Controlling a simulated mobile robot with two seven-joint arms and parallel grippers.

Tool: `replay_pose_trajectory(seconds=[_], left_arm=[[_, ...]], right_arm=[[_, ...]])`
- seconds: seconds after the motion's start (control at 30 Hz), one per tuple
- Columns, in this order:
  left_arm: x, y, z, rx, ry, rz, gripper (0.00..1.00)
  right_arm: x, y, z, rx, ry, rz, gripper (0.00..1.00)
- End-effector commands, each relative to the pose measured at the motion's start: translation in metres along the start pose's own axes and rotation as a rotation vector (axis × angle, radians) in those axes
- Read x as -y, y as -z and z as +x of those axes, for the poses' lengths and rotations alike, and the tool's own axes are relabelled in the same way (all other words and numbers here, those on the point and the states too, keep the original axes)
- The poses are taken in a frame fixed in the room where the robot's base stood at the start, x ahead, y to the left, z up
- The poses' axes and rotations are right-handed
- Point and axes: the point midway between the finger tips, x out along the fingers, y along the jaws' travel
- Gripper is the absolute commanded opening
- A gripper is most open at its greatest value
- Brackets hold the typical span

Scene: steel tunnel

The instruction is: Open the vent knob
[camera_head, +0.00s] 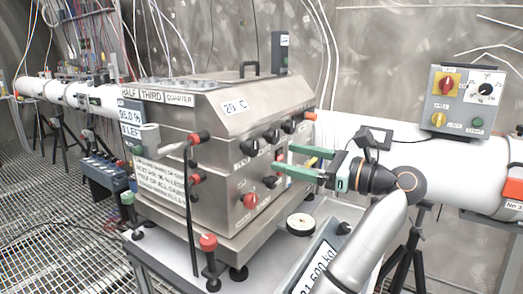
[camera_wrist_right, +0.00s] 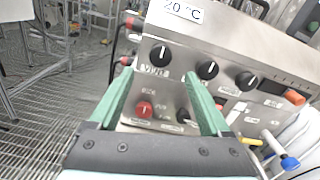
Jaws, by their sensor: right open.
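A steel machine (camera_head: 224,100) carries a front panel of knobs. The upper row holds a left black knob (camera_wrist_right: 160,55), a middle black knob (camera_wrist_right: 207,70) and a right black knob (camera_wrist_right: 245,81). Below are a red knob (camera_wrist_right: 144,109) and a small black knob (camera_wrist_right: 183,115). Labels are too small to read surely, so I cannot tell which is the vent knob. My right gripper (camera_head: 282,159) is open and empty, its green fingers pointing at the panel. In the right wrist view my right gripper (camera_wrist_right: 158,74) has the lower knobs between its fingers. My left gripper is not in view.
A control box (camera_head: 458,102) with coloured buttons sits on the white pipe (camera_head: 345,130) at right.

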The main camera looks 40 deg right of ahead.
Motion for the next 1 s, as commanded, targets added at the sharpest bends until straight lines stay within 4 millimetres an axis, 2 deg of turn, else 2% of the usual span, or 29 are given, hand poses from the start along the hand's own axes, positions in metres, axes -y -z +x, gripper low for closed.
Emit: replay_pose_trajectory(seconds=[0.03, 0.2, 0.4, 0.57, 0.8, 1.0], left_arm=[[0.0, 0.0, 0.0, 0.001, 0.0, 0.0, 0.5], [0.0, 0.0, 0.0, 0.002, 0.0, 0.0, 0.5], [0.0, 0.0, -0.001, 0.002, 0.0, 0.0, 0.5], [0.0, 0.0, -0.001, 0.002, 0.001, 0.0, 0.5], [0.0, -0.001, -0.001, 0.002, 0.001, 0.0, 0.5], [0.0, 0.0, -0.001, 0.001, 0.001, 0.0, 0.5]], right_arm=[[-0.001, 0.0, 0.012, 0.001, -0.005, 0.002, 0.81], [-0.001, 0.0, 0.046, 0.001, -0.004, 0.001, 0.81], [0.0, 0.0, 0.071, 0.0, -0.002, -0.001, 0.81], [0.0, 0.0, 0.079, 0.0, 0.0, -0.002, 0.81], [0.0, 0.0, 0.079, 0.0, 0.0, -0.002, 0.81], [0.0, 0.0, 0.079, 0.0, 0.0, -0.002, 0.6]])
